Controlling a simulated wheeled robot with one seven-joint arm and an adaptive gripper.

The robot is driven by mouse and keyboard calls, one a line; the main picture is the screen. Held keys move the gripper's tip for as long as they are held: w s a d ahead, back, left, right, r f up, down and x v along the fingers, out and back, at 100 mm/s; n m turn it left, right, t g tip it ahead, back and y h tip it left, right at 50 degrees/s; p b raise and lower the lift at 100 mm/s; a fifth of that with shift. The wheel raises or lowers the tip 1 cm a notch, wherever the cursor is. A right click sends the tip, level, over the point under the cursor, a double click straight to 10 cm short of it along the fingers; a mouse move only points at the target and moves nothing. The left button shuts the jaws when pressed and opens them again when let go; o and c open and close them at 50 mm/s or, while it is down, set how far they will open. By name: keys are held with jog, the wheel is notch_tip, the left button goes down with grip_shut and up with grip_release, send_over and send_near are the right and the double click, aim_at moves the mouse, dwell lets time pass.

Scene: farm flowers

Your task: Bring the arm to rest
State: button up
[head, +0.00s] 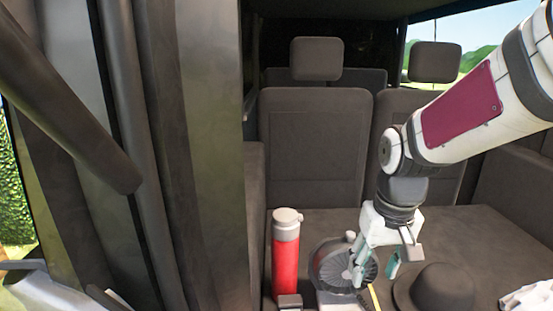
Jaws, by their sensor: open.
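My arm reaches in from the right in the head view, bent down at the wrist. My gripper (375,272) points down over the vehicle seat, with its teal fingers apart. It hangs in front of a dark round fan-like object (332,263) and to the left of a dark hat (440,287). I see nothing held between the fingers. I cannot tell whether a fingertip touches the fan-like object or the small things below.
A red bottle (286,262) with a grey cap stands left of the fan-like object. Seat backs (318,140) rise behind. The vehicle's door pillar (205,150) fills the left. A white cloth-like thing (526,298) lies at the lower right. A yellow strip (374,299) shows below the gripper.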

jog(key=s+r+t+p, duration=0.1)
jog(key=s+r+p, duration=0.2)
jog(key=s+r, duration=0.4)
jog(key=s+r+t+p, duration=0.1)
jog(key=s+r+p, duration=0.2)
jog(key=s+r, duration=0.4)
jog(key=s+d, duration=0.1)
jog(key=s, duration=0.6)
jog(key=shift+t, duration=0.4)
